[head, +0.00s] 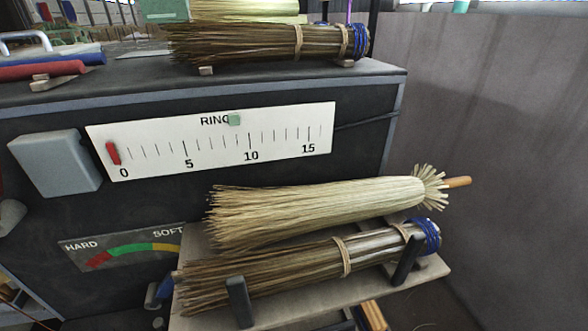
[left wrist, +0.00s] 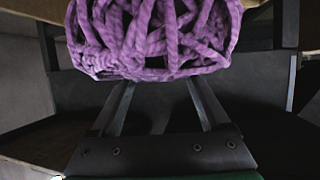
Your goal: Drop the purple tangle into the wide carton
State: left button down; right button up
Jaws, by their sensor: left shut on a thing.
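The purple tangle (left wrist: 150,40), a ball of thick twisted cord, fills the top middle of the left wrist view. My left gripper (left wrist: 157,82) is shut on it, with its two dark fingers reaching up to the tangle's lower edge. The fingertips are hidden behind the cord. Tan strips at the top left (left wrist: 22,8) and top right of the left wrist view look like cardboard edges, but I cannot tell whether they belong to the wide carton. The head view shows no tangle, no clear carton and neither gripper.
In the head view, a pale broom (head: 320,205) and a darker bound broom (head: 300,268) lie on a wooden rack with dark upright pegs. Another bound broom (head: 250,42) lies on the dark machine top. A ring scale panel (head: 215,142) faces front. A grey wall stands at right.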

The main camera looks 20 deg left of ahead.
pick_arm(q)
grip_release()
jog(key=shift+r, duration=0.1)
jog(key=shift+s+d+r+p, duration=0.1)
jog(key=shift+s+r+p, duration=0.1)
jog(key=shift+s+p, duration=0.1)
jog(key=p+v, duration=0.2)
jog(key=v, duration=0.4)
jog(key=shift+s+d+r, duration=0.1)
jog(key=shift+s+d, duration=0.15)
jog(key=shift+d, duration=0.05)
jog(key=shift+p+v, duration=0.85)
jog(key=shift+v, duration=1.2)
jog(key=shift+a, duration=0.2)
